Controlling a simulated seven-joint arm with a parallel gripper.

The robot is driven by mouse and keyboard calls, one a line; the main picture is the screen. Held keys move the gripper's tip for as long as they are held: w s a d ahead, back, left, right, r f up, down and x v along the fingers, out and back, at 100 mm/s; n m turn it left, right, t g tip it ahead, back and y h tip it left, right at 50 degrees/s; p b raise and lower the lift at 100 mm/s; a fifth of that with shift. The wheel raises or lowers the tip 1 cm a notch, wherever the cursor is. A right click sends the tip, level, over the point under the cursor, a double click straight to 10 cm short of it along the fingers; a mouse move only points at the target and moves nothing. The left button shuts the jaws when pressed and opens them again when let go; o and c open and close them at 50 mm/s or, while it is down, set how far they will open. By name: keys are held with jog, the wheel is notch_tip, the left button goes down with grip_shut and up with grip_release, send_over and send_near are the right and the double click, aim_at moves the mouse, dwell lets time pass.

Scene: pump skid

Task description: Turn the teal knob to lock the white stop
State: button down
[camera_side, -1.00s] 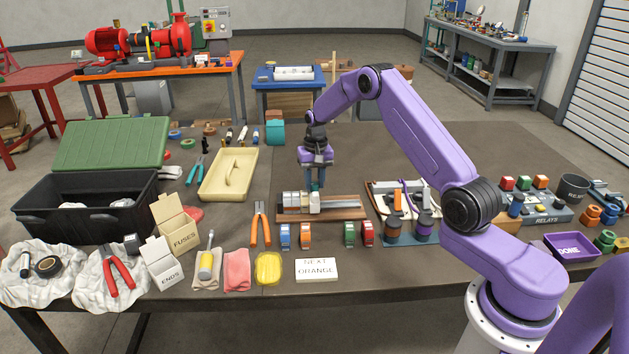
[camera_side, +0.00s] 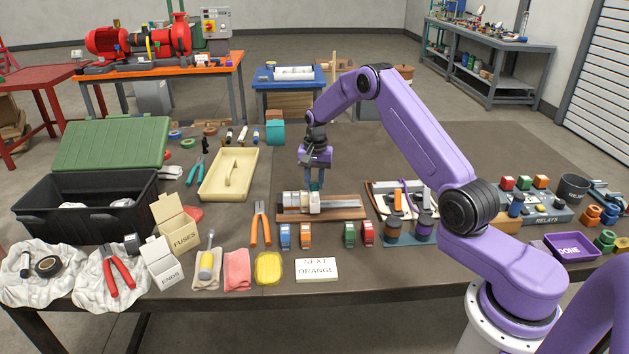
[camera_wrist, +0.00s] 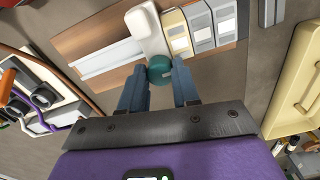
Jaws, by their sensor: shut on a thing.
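The teal knob (camera_wrist: 160,69) shows in the wrist view between the two blue fingers of my gripper (camera_wrist: 161,82), which is shut on it. The white stop (camera_wrist: 147,30) lies just beyond the knob, on a rail (camera_wrist: 105,57) over a wooden board. Beside the stop sit a cream block and several grey blocks (camera_wrist: 201,25). In the side view my gripper (camera_side: 315,186) points down at the white stop (camera_side: 314,202) on the wooden board (camera_side: 345,214). The knob is hidden or too small to tell there.
A cream tray (camera_side: 228,175) stands left of the board. Orange-handled pliers (camera_side: 260,224) and several coloured blocks lie in front, with a card reading NEXT ORANGE (camera_side: 317,270).

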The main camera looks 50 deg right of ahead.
aim_at(316, 184)
jog(key=c, duration=0.8)
grip_release()
notch_tip(316, 184, up, 18)
jog(key=shift+s+d+f, duration=0.15)
jog(key=shift+s+f, duration=0.05)
jog(key=shift+f, duration=0.05)
